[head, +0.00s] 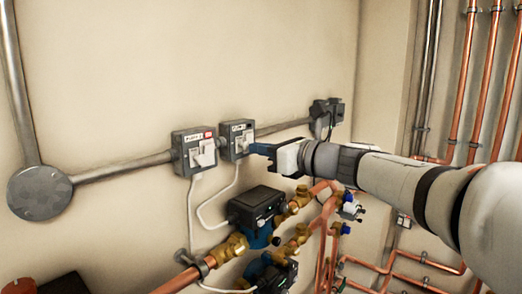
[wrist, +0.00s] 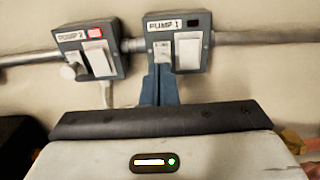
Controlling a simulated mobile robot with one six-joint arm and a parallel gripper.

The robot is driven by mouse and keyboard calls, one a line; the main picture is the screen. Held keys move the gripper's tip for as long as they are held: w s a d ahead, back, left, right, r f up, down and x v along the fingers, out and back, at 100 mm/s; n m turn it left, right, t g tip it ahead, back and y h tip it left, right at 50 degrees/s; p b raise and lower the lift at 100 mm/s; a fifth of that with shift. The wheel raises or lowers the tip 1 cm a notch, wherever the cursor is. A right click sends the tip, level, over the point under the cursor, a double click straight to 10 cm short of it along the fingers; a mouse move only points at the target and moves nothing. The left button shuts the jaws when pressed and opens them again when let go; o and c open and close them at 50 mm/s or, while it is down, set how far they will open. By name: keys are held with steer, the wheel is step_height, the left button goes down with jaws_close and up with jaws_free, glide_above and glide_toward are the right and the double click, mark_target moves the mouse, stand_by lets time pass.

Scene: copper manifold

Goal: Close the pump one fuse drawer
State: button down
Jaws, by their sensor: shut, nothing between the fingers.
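The pump 1 box (wrist: 178,20) is a grey wall unit with a "PUMP 1" label, a dark indicator and a white rocker switch (wrist: 188,53). Its small white fuse drawer (wrist: 162,50) is on the left of its face; how far it stands out is hard to tell. The box also shows in the head view (head: 238,127), partly behind my gripper. My gripper (wrist: 158,70) is shut and empty, its blue-grey fingertips just below and in front of the drawer. I cannot tell whether they touch it. In the head view my gripper (head: 254,148) is at the box's lower right.
The pump 2 box (wrist: 88,38) is close on the left, with a red indicator and a white part standing out. A conduit (head: 120,165) joins the boxes. Below are a dark pump (head: 258,204), a white cable (head: 191,215) and copper pipes (head: 318,190). The wall above is clear.

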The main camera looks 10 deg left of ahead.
steer(key=w+b+v, duration=0.1)
steer(key=b+v, duration=0.1)
steer(key=v, duration=1.1)
steer(key=s+d+f+n+g+h, duration=0.25)
steer(key=s+f+n+h, duration=0.2)
steer(key=f, duration=0.55)
steer(key=s+d+f+n+g+h, duration=0.1)
steer(key=s+d+f+n+h, duration=0.25)
steer(key=f+n, duration=0.45)
steer(key=s+d+f+n+g+h, duration=0.1)
steer(key=s+d+f+n+h, duration=0.3)
steer(key=f, duration=0.3)
steer(key=s+d+f+n+h, duration=0.3)
steer(key=s+d+f+n, duration=0.2)
steer(key=d+f+n, duration=0.1)
step_height(320, 180, down, 2)
steer(key=shift+s+d+f+n+g+h, duration=0.2)
steer(key=shift+s+d+n+g+h, duration=0.2)
steer(key=shift+d, duration=0.35)
